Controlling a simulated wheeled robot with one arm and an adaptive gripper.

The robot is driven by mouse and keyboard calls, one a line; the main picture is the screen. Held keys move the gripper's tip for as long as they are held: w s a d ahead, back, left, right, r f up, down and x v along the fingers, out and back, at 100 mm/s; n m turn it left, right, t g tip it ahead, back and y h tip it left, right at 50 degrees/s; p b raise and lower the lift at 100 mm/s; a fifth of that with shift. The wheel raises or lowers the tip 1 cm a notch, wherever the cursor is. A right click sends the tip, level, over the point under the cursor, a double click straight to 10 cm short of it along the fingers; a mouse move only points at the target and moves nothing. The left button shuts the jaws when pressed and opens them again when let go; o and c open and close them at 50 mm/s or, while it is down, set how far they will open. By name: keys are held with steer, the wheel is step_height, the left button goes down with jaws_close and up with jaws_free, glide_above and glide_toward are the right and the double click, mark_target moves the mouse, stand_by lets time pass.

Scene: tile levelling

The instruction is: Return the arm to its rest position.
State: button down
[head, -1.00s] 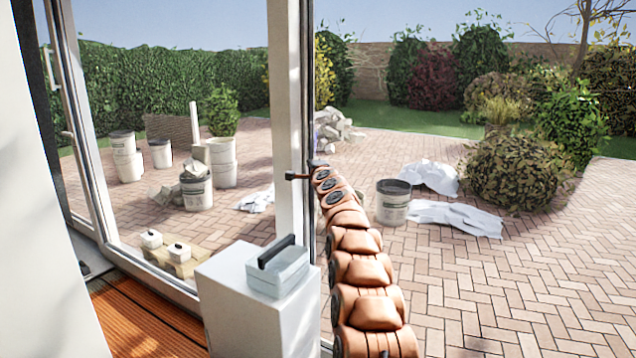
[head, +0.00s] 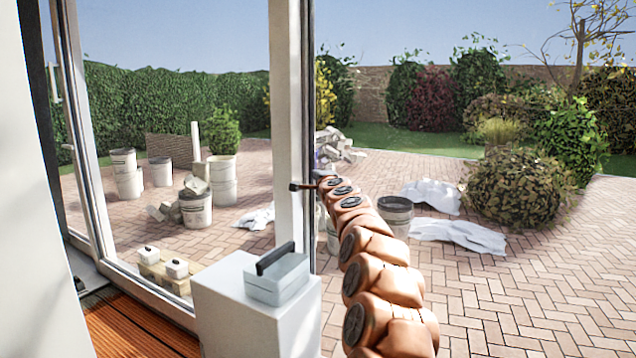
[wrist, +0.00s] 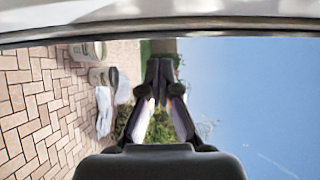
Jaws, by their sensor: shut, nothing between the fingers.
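My arm, orange-brown and jointed, reaches up from the bottom of the head view. Its far end lies beside the white door post (head: 292,120), and I cannot tell whether it touches it. The gripper itself is too small to make out in the head view. In the wrist view my gripper (wrist: 160,68) has its dark fingers together, with nothing between them. Patio, bushes and sky show behind it in a sideways picture.
A grey box with a black handle (head: 278,277) sits on a white pedestal (head: 240,312), left of my arm. Buckets (head: 396,214) and white sheets (head: 458,236) lie on the brick patio. Glass door panels stand at the left. Paving at the right is clear.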

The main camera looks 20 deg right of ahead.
steer(key=shift+s+a, duration=0.1)
steer(key=shift+s, duration=0.4)
steer(key=s+a+f+n+g+y, duration=0.1)
steer(key=s+a+n+g+y, duration=0.35)
steer(key=a, duration=0.45)
steer(key=s+a+f+n+g+y, duration=0.1)
steer(key=s+a+f+n+y, duration=0.15)
steer(key=s+a+n, duration=0.45)
steer(key=s+a+f+n+g, duration=0.1)
steer(key=s+a+f+g, duration=0.15)
steer(key=s, duration=0.55)
steer(key=s+a+f+n+g, duration=0.2)
steer(key=s+a+f, duration=0.15)
steer(key=s, duration=0.45)
steer(key=s+a+f+n+g, duration=0.1)
steer(key=s+a+f+g, duration=0.25)
steer(key=s, duration=0.45)
steer(key=s+d+f+n+g+h, duration=0.15)
steer(key=s+d+f, duration=0.35)
steer(key=s, duration=0.7)
steer(key=s+d+f+g+h, duration=0.3)
steer(key=s+d+f, duration=0.15)
steer(key=s, duration=0.75)
steer(key=s+d+f+n+g+h, duration=0.1)
steer(key=s+d+f+g+h, duration=0.3)
steer(key=s, duration=0.9)
step_height(320, 180, up, 20)
steer(key=d+t+y+p, duration=0.2)
steer(key=p, duration=1.8)
steer(key=shift+r, duration=0.25)
